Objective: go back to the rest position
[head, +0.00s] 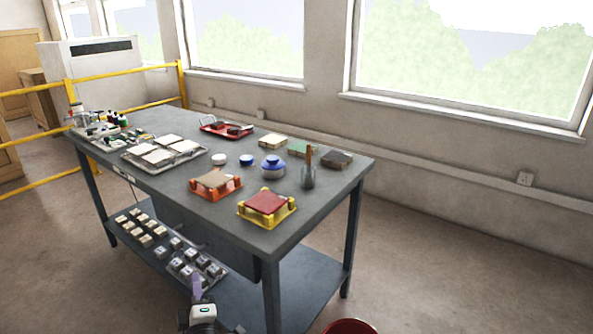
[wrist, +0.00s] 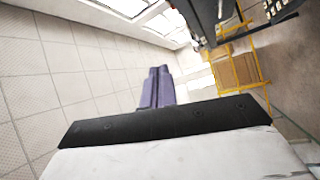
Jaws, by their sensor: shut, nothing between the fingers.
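My gripper (head: 197,283) is low at the bottom of the head view, in front of the table's near long side. Its purple fingers point up and overlap the lower shelf's edge in the picture. In the wrist view the two purple fingers (wrist: 158,86) lie side by side, closed together, with nothing between them. The wrist view is steeply tilted and shows ceiling, windows and railing beyond the fingers. No object touches the gripper in either view.
The grey table (head: 185,205) holds trays, tiles on orange and yellow stands, and a blue-lidded pot (head: 273,167). Its lower shelf (head: 300,285) carries several small blocks. A red bucket (head: 350,327) stands at the bottom edge. A yellow railing (head: 125,107) runs behind left. Floor at right is clear.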

